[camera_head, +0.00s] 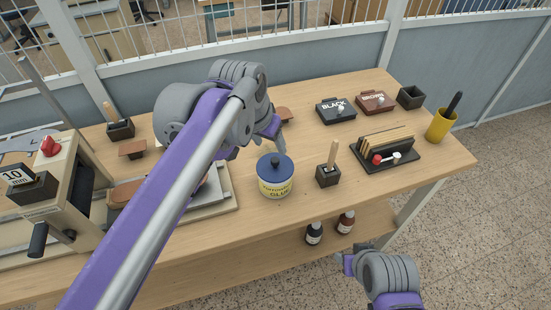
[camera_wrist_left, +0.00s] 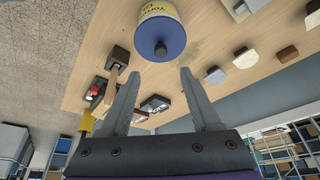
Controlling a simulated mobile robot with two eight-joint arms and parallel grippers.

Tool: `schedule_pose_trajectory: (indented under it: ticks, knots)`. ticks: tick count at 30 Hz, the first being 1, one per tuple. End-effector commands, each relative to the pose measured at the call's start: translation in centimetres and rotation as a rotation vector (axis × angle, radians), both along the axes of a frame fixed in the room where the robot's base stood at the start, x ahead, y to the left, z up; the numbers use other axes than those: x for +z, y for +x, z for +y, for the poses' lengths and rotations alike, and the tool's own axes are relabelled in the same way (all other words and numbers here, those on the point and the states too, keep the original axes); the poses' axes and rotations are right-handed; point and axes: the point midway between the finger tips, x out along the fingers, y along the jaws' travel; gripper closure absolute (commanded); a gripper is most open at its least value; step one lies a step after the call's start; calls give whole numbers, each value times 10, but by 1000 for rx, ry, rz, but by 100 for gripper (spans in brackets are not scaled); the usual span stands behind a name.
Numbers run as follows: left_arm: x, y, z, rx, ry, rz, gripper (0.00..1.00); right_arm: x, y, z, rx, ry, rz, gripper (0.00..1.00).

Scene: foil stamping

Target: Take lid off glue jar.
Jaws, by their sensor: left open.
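The glue jar (camera_head: 275,186) stands upright on the wooden table, a yellow jar marked GLUE. Its dark blue lid (camera_head: 275,166) with a small knob sits on top of it. In the left wrist view the blue lid (camera_wrist_left: 161,40) is ahead of the fingertips, with the yellow jar (camera_wrist_left: 158,10) behind it. My left gripper (camera_wrist_left: 155,75) is open and empty, and its fingers do not touch the lid. In the head view the left gripper (camera_head: 272,127) is behind the jar, partly hidden by my arm. My right gripper (camera_head: 343,260) is low beyond the table's front edge, and its jaw state is unclear.
A dark holder with a wooden-handled brush (camera_head: 328,174) stands close right of the jar. A rack (camera_head: 387,157), black box (camera_head: 335,110), brown box (camera_head: 374,102) and yellow cup (camera_head: 440,125) lie farther right. A press (camera_head: 48,190) stands left. Two bottles (camera_head: 314,233) stand on the lower shelf.

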Motion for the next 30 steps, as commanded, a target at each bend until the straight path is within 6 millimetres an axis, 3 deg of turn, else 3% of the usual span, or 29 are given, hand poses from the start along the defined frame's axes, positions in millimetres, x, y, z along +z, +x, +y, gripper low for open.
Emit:
schedule_pose_trajectory:
  ticks: [3, 11, 19, 29, 30]
  knots:
    - [-20, 6, -3, 1, 0, 0, 36, -3, -1, 0, 0, 0, 2, 50]
    - [-41, 14, -6, 2, 0, 0, 36, -4, -1, 0, 0, 0, 2, 50]
    - [-77, 27, -11, 2, 0, 0, 36, -4, -1, 0, 0, 0, 2, 50]
    - [-85, 29, -12, 2, 0, -1, 36, -4, -1, 0, 0, 0, 2, 50]
    - [-85, 29, -12, 2, 0, -1, 42, -4, -1, 0, 0, 0, 2, 50]
